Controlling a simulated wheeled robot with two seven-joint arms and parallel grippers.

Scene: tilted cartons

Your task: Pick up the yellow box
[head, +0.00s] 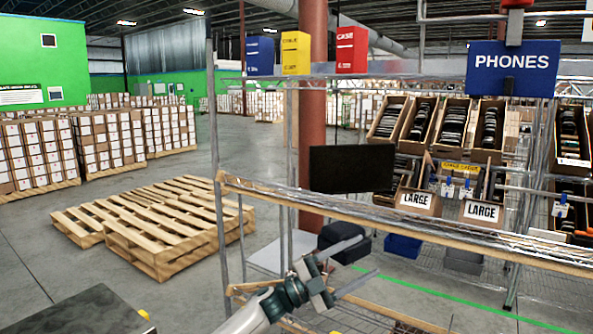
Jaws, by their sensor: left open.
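The yellow box (295,53) stands upright on the top shelf of the rack, between a blue box (260,57) and a red box (351,50). Its front face is fully visible. My left gripper (368,255) is low in the middle of the view, well below the yellow box. Its two fingers are spread apart and point to the right. A dark rounded object (335,233) shows behind the upper finger; I cannot tell if they touch. My right gripper is out of view.
The rack's middle rail (400,218) crosses above my left gripper. A black panel (350,168) stands behind it. Cartons with phones (453,122) fill shelves on the right, below a blue PHONES sign (512,62). Wooden pallets (160,222) lie left; open floor surrounds them.

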